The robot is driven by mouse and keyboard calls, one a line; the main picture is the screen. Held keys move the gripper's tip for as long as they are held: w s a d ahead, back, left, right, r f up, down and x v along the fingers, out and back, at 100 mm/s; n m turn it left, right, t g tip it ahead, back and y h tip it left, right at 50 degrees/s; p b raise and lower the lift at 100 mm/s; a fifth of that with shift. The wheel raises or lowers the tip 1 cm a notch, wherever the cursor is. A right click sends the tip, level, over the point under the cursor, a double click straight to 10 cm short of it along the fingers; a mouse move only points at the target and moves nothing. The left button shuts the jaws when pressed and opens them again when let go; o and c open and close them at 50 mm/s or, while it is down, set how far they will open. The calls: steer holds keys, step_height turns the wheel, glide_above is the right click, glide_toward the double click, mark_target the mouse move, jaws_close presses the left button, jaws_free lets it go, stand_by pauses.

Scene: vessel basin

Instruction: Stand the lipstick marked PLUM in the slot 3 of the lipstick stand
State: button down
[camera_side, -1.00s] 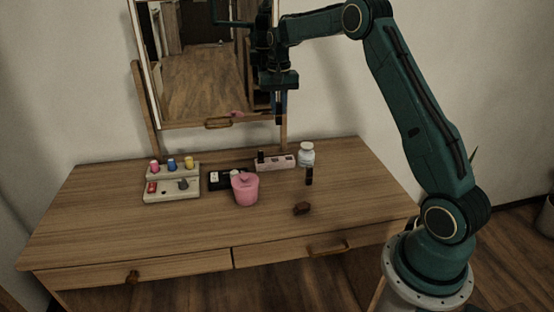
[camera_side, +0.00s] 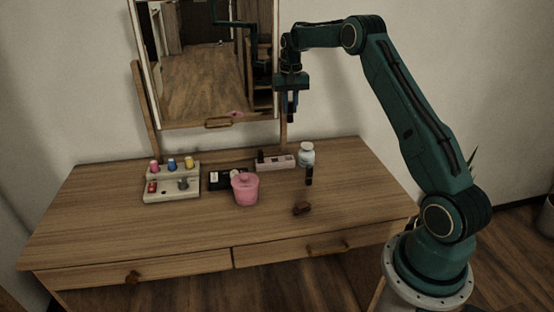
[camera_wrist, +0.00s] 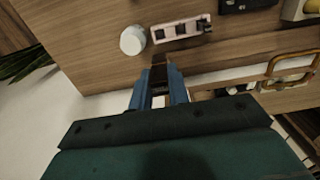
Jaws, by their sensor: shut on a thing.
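My gripper (camera_side: 291,117) hangs high above the back of the table, in front of the mirror's right edge. In the wrist view its blue fingers (camera_wrist: 158,96) are shut on a dark, slim thing (camera_wrist: 158,74), apparently a lipstick; no marking on it can be read. A pale pink block with square slots (camera_side: 283,161), seemingly the lipstick stand, lies below on the table. It also shows in the wrist view (camera_wrist: 168,33). A dark lipstick stands at its left end in the side view. Slot numbers are too small to read.
A white jar (camera_side: 307,156) stands right of the block, with a dark upright item (camera_side: 309,177) in front. A brown lump (camera_side: 302,208) lies in front.

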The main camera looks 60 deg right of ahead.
mark_target(290, 119)
step_height(290, 119, down, 13)
stand_by(0.3)
steer(key=shift+f, duration=2.15)
steer(key=shift+f, duration=0.15)
steer(key=c, duration=1.3)
jaws_free()
steer(key=shift+c, duration=0.2)
step_height(290, 119, up, 12)
steer(key=shift+r, duration=0.2)
steer(key=shift+a+r, duration=0.1)
